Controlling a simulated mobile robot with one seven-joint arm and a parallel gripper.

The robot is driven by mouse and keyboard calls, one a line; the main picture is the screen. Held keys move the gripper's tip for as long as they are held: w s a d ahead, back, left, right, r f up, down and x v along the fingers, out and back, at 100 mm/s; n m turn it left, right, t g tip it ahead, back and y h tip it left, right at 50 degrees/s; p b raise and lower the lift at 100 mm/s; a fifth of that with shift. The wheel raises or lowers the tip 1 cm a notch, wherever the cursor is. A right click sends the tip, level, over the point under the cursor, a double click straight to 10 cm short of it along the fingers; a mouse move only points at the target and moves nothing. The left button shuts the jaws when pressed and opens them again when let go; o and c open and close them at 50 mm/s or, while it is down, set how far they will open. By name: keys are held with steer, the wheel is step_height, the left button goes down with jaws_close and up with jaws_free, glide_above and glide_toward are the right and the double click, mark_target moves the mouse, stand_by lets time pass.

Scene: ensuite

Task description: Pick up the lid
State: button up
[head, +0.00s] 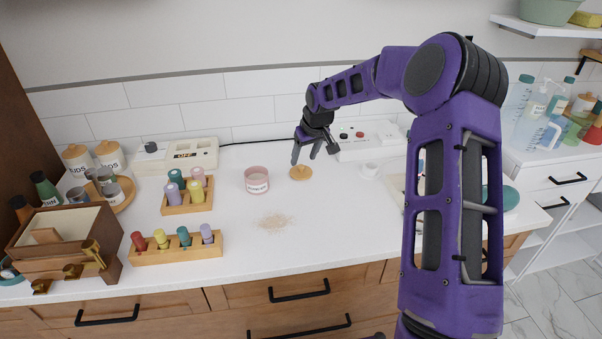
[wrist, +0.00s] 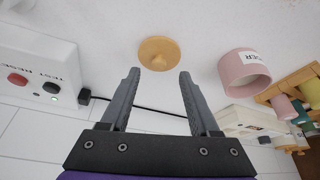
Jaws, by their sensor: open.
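The lid (head: 300,172) is a small round tan wooden disc with a knob, lying on the white counter. It also shows in the wrist view (wrist: 158,53), just beyond the fingertips. My gripper (head: 304,158) is open above the counter near the lid, its fingers pointing down. In the wrist view my gripper (wrist: 158,75) has its two dark fingers apart with nothing between them, and the lid is roughly centred ahead of them. A pink labelled cup (head: 257,181) stands left of the lid; it also shows in the wrist view (wrist: 244,72).
A white box with buttons (head: 352,141) stands behind the lid, near the wall. Wooden peg racks (head: 177,247) and a brown box (head: 62,249) stand on the left. Spilled tan grains (head: 276,222) lie in front of the cup. The counter right before the lid is clear.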

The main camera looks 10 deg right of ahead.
mark_target(301, 166)
steer(key=x, duration=0.4)
steer(key=shift+w+f, duration=0.15)
steer(key=shift+f, duration=0.05)
steer(key=shift+c, duration=0.3)
jaws_close()
